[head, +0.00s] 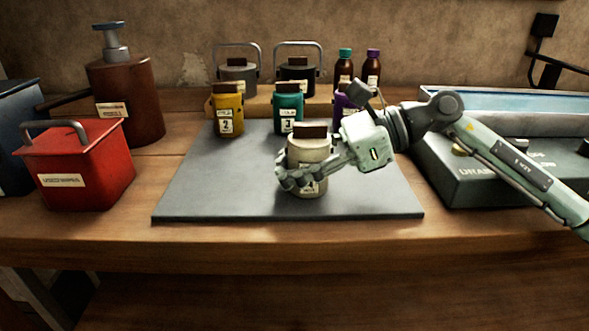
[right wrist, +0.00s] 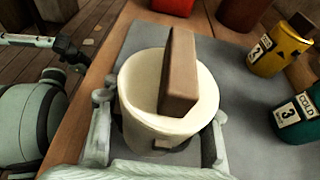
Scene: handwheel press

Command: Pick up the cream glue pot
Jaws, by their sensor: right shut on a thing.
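The cream glue pot (head: 311,151) stands upright on the grey mat (head: 200,190) in the head view, with a brown block-like piece on its top. It fills the middle of the right wrist view (right wrist: 150,118). My right gripper (head: 298,178) comes in from the right and is shut on the pot, with a finger on each side of it in the right wrist view (right wrist: 158,128). The fingers hide part of the pot's label. Whether the pot's base touches the mat is hard to tell. My left gripper is not in view.
Yellow (head: 228,115), teal (head: 288,113) and purple (head: 345,102) pots stand behind on the mat. A red bin (head: 75,170) and a brown pump bottle (head: 125,95) are at left. A grey-green unit (head: 480,170) is at right. The mat's front left is clear.

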